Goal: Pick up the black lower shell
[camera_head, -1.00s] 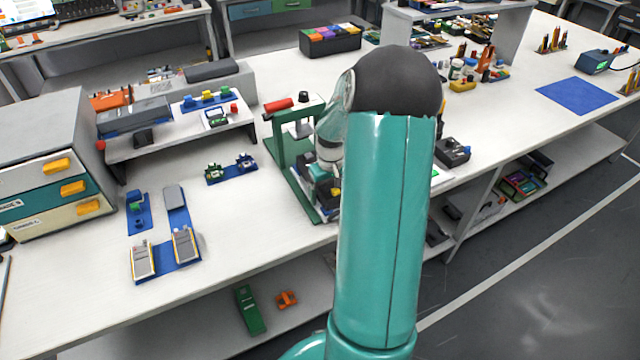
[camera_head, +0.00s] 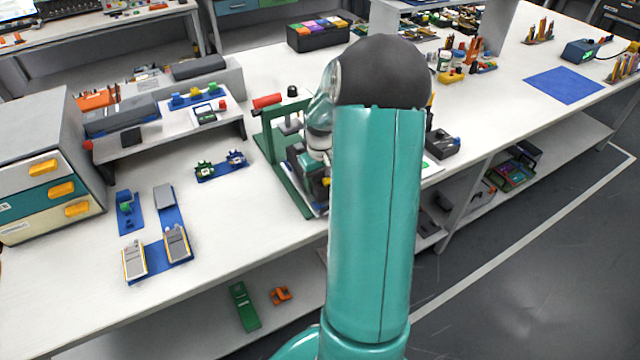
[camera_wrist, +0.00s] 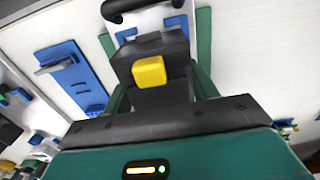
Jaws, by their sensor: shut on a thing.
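My gripper (camera_head: 314,180) is at the green press stand (camera_head: 284,185), low over its base and partly hidden behind my arm. In the wrist view my gripper (camera_wrist: 150,72) shows its dark jaw parts and a yellow block in front of the green housing. The jaws are shut on a dark piece, which I take for the black lower shell. Its outline blends with the black jaws, so its edges and tilt cannot be told. I cannot tell whether it touches the press base.
The press has a red handle (camera_head: 267,101). Left of it are a blue fixture with small green and blue parts (camera_head: 221,166) and a blue tray with two metal-grey cells (camera_head: 157,255). A drawer cabinet (camera_head: 45,160) stands far left.

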